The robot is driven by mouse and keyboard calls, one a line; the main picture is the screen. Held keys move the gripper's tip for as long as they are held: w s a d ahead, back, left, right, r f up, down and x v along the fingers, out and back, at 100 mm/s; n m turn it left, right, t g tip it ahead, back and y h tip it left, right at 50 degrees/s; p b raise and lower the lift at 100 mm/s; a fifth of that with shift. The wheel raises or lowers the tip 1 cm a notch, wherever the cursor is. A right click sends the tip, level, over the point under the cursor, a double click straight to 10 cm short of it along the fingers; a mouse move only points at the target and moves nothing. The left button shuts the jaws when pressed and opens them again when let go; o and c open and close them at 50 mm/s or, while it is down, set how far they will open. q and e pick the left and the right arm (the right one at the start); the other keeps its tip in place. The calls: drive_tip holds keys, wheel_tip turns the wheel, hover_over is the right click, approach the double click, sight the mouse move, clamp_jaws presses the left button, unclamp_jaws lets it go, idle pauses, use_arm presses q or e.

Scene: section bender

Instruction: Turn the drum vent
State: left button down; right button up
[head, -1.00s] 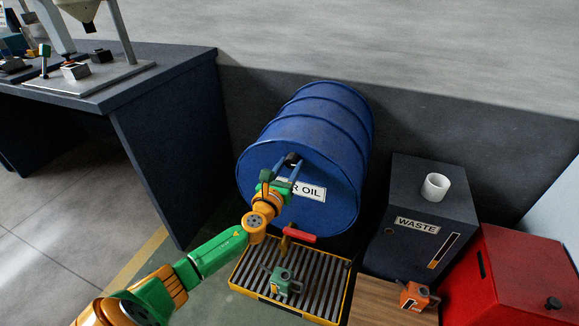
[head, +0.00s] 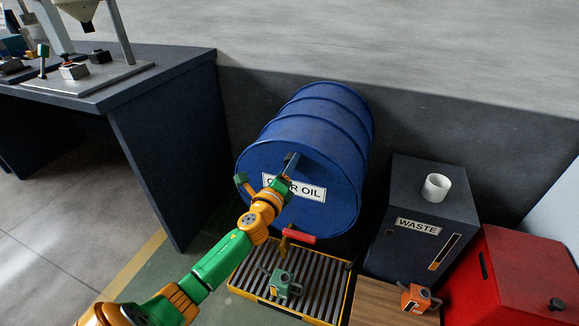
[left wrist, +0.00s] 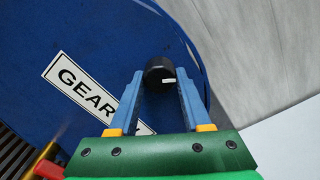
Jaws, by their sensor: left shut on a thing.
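The blue drum (head: 325,115) lies on its side with a "GEAR OIL" label on its front face. The drum vent is a round black knob with a white mark (left wrist: 160,72), high on that face in the left wrist view. My left gripper (left wrist: 162,80) is shut on the vent, one blue finger on each side of it. In the head view my left gripper (head: 291,160) reaches the upper part of the drum's face, and its finger hides most of the vent. My right gripper is not in view.
Below the drum are a tap with a red handle (head: 298,235) and a green can (head: 283,283) on a yellow-edged grate (head: 320,300). A dark waste bin (head: 440,205) with a white cup stands right, beside a red box (head: 520,280). A dark workbench (head: 165,130) stands left.

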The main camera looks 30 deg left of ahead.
use_arm(q)
drive_tip(key=n, duration=0.6)
drive_tip(key=shift+r, duration=0.1)
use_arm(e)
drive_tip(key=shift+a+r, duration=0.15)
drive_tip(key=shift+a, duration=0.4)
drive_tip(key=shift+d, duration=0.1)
use_arm(q)
drive_tip(key=shift+n, duration=0.3)
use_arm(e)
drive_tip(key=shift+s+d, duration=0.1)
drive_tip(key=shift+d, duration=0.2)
use_arm(q)
drive_tip(key=shift+c, duration=1.8)
unclamp_jaws()
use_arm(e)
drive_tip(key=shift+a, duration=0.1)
